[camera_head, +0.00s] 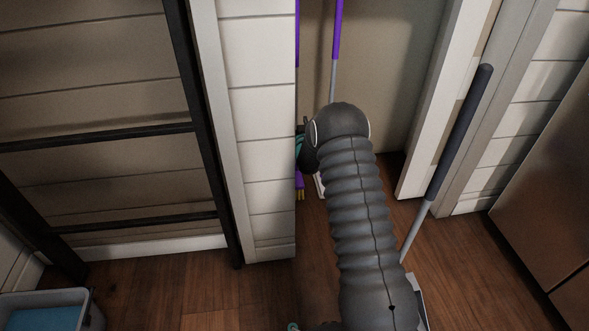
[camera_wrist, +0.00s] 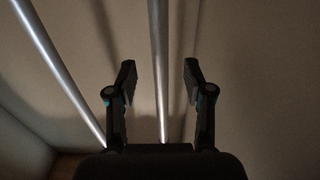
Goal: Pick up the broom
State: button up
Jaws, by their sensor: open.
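A purple broom-like head with yellowish bristles (camera_head: 300,192) shows low in the closet in the camera_head view, mostly cut off by the wall edge. A purple handle (camera_head: 297,30) stands above it at that edge. A second pole, purple above and grey below (camera_head: 337,30), stands to its right. In the wrist view my gripper (camera_wrist: 159,82) is open, with a grey pole (camera_wrist: 158,50) lined up between its fingers. Another grey pole (camera_wrist: 58,75) slants at the left, outside the fingers. I cannot tell which pole is the broom's. In the camera_head view my arm hides most of the gripper.
White plank wall (camera_head: 258,120) borders the closet's left side; a white door edge (camera_head: 440,110) borders its right. A dark-gripped pole (camera_head: 462,125) leans at the right. A black ladder-like frame (camera_head: 205,130) and a grey bin (camera_head: 85,300) are at left. Wooden floor (camera_head: 180,285) is clear between.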

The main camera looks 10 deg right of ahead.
jog(key=w, duration=0.4)
jog(key=shift+w+r, duration=0.1)
jog(key=shift+w, duration=0.15)
grip_shut()
